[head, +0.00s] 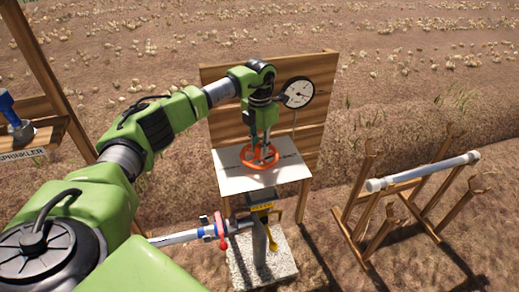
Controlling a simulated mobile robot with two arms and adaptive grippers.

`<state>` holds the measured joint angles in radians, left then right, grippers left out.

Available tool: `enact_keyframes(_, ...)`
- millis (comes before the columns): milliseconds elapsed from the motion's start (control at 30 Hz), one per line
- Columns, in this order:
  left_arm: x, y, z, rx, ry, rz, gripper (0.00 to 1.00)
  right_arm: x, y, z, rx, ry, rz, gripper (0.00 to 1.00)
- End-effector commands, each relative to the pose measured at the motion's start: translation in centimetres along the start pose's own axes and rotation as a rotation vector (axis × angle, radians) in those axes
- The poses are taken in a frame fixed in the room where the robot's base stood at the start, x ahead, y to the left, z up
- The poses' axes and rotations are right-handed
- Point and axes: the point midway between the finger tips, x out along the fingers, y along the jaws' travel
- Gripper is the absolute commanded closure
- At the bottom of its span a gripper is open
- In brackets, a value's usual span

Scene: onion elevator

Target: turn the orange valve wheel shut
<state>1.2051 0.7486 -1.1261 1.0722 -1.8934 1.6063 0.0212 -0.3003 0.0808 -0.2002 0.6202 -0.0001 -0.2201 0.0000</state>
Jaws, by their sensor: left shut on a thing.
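The orange valve wheel (246,162) lies flat above a small white-topped table in the middle of the head view. My left arm comes in from the left and reaches over the table. My left gripper (261,148) points down at the wheel and is shut on it. The fingers hide part of the rim and the hub. A round white gauge (299,92) with a dark rim is on the wooden backboard behind the wheel. My right gripper is not in view.
The white table top (233,184) has partly hidden lettering. In front stands a grey post (260,245) with a pipe and red fitting (221,230). A wooden rack (400,205) holds a white pipe at right. A shelf marked SPRINKLER (22,155) is at left.

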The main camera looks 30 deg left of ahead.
Motion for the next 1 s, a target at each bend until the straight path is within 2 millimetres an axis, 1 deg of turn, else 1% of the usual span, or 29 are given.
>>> enact_keyframes(200, -0.10, 0.11, 0.09, 0.126, -0.004, 0.002, 1.00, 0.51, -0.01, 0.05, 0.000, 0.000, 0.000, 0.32)
enact_keyframes(400, -0.17, 0.08, 0.11, 0.194, -0.005, 0.002, 1.00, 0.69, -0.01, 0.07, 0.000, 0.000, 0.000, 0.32)
enact_keyframes(967, -0.24, 0.07, 0.14, 0.224, -0.006, 0.002, 1.00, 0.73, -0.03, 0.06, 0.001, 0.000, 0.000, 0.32)
enact_keyframes(1000, -0.24, 0.07, 0.14, 0.224, -0.006, 0.003, 0.74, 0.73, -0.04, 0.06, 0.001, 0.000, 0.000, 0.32)
